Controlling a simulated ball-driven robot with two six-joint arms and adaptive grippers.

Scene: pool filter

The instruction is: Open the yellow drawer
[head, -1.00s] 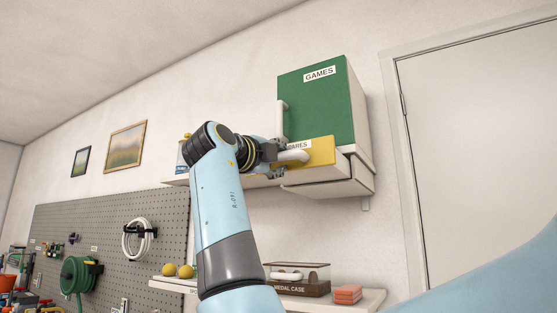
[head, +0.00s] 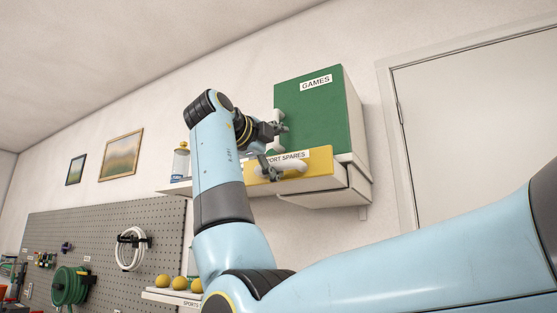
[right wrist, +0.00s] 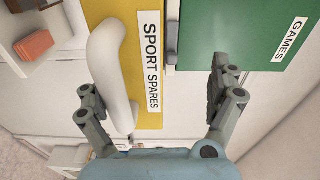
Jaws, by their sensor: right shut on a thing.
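The yellow drawer (head: 318,169), labelled SPORT SPARES, stands out in front of the green GAMES front (head: 318,115). A pale side shows behind its right edge. Its white bar handle (head: 296,168) also shows in the right wrist view (right wrist: 108,65). My right gripper (head: 277,151) is at the drawer's upper left, beside the handle. In the right wrist view its fingers (right wrist: 153,95) stand wide apart. The handle lies close to the left finger, with a clear gap to the right finger; contact cannot be told. My left gripper is not in view.
A white shelf (head: 174,189) with a jar (head: 181,163) lies to the left. A pegboard (head: 105,233) hangs lower left and a door (head: 475,125) is at the right.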

